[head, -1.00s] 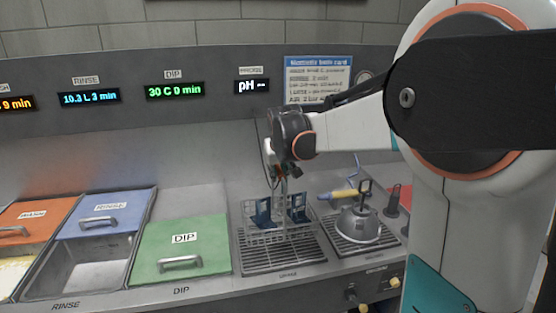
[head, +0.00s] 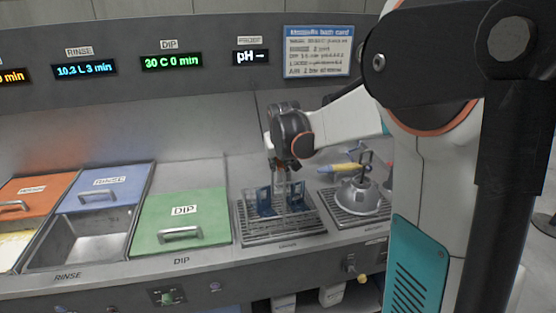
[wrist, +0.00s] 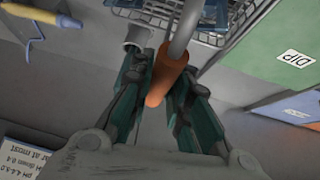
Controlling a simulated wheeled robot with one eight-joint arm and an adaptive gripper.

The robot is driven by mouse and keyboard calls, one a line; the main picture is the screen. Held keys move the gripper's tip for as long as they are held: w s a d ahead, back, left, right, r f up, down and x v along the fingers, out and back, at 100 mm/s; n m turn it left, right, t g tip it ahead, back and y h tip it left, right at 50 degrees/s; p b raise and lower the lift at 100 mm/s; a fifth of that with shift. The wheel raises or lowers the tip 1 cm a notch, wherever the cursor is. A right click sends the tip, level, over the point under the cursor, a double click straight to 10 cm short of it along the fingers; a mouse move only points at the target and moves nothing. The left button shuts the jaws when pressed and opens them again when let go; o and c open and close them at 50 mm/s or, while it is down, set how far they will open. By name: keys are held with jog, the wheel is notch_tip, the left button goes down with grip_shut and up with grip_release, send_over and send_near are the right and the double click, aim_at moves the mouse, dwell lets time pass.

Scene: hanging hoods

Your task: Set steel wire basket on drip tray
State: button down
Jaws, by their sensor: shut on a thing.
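The steel wire basket (head: 280,216), with blue pieces (head: 264,201) in it, is over the drip tray (head: 283,240) on the counter in the head view. It looks level and low; I cannot tell whether its bottom touches the tray. My gripper (head: 281,172) is above the basket. In the wrist view my gripper (wrist: 164,68) is shut on the basket's orange handle grip (wrist: 166,80), and a grey rod runs from it towards the basket wires (wrist: 200,14) at the top edge. Much of the basket is outside the wrist view.
The green DIP lid (head: 180,215) lies left of the tray, then an open rinse tank (head: 90,238) and its blue lid (head: 108,184). A second grate with a grey dome-shaped thing (head: 357,195) is on the right. A yellow-handled tool (head: 345,168) lies behind it.

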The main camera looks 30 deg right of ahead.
jog(key=c, duration=1.5)
grip_release()
jog(key=p+v, duration=0.3)
jog(key=v, duration=0.9)
jog(key=shift+r+p, duration=0.1)
jog(key=shift+p, duration=0.3)
jog(key=shift+s, duration=0.1)
